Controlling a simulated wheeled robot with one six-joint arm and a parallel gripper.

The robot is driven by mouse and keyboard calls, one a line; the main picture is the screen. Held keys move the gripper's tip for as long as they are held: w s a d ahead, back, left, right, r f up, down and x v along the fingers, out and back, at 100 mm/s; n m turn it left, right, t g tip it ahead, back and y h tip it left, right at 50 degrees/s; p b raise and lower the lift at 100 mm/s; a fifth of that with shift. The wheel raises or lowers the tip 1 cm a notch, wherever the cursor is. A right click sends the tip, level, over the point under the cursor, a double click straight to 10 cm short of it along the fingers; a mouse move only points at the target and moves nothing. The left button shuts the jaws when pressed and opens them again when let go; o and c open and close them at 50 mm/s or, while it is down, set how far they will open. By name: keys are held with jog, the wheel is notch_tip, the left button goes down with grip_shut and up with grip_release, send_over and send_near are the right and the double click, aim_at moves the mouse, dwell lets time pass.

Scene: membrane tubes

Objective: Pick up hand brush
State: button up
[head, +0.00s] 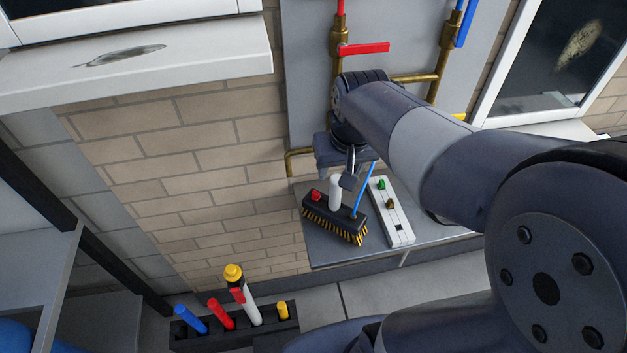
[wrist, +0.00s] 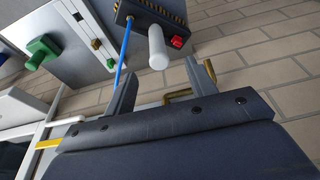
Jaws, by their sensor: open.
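The hand brush (head: 330,214) lies on a grey shelf with its black and yellow bristles facing the front. A white upright handle and a red knob stand on its black body. In the wrist view the brush (wrist: 138,13) is at the top, and its white handle (wrist: 158,48) points toward my gripper. My gripper (head: 350,178) is just above the handle in the head view. In the wrist view the two fingers of my gripper (wrist: 163,84) are apart, with the handle's tip beyond the gap between them. Nothing is held.
A thin blue rod (wrist: 124,50) rises beside the handle, close to one finger. A white strip with green and brown knobs (head: 390,212) lies right of the brush on the grey shelf (head: 325,251). Brass pipes (head: 300,153) run along the wall behind. A black rack (head: 190,339) holds coloured tubes at lower left.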

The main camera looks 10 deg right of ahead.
aim_at(336, 180)
jog(key=x, duration=0.5)
jog(key=shift+w+d, duration=0.1)
jog(key=shift+w, duration=0.25)
jog(key=shift+x, duration=2.75)
jog(key=shift+d, duration=0.15)
grip_shut()
